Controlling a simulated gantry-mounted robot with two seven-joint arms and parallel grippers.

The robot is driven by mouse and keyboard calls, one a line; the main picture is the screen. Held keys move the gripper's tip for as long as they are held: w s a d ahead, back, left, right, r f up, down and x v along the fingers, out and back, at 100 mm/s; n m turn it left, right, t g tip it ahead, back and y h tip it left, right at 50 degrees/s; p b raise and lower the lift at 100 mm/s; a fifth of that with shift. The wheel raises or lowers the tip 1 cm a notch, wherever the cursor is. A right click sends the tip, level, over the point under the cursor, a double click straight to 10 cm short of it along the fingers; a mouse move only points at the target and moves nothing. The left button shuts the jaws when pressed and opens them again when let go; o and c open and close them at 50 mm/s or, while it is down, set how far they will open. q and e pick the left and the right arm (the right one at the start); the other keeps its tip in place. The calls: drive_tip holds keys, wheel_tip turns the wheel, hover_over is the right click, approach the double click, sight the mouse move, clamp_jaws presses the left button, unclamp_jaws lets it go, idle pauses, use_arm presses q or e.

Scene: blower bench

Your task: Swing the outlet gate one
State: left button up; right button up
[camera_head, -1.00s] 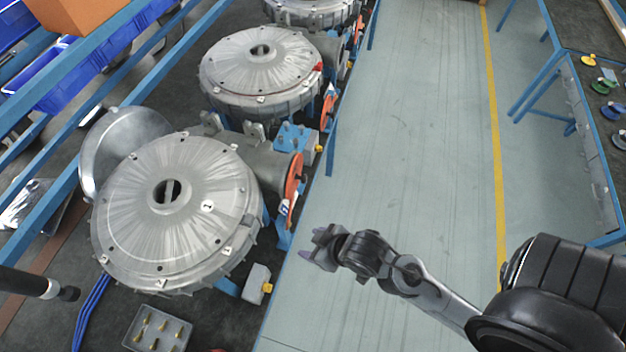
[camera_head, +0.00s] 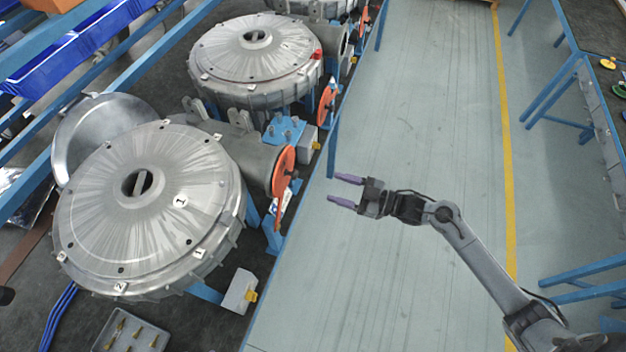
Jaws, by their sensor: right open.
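The nearest blower (camera_head: 150,205) is a round grey ribbed housing marked 1, at left in the head view. Its outlet pipe (camera_head: 240,158) points right and ends at an orange-red disc gate (camera_head: 284,172), seen nearly edge-on, with a small dark handle (camera_head: 294,176) on its face. My right gripper (camera_head: 333,189) is open and empty, with its two purple fingers pointing left toward the disc. A short gap lies between the fingertips and the disc. My left gripper does not show.
A second blower (camera_head: 255,58) with its own orange gate (camera_head: 327,102) stands behind. A grey box with a yellow knob (camera_head: 240,291) sits at the near blower's foot. A parts tray (camera_head: 132,332) lies in front. The aisle floor (camera_head: 430,130) is clear.

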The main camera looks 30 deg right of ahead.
sight(297, 176)
drive_tip(key=p+x, duration=0.1)
drive_tip(key=x, duration=0.8)
drive_tip(key=shift+w+a+r+p, duration=0.1)
drive_tip(key=shift+w+p, duration=0.05)
drive_tip(key=shift+p, duration=0.25)
drive_tip(key=shift+w+a, duration=0.45)
drive_tip(key=shift+a, duration=0.05)
drive_tip(key=c, duration=0.7)
clamp_jaws()
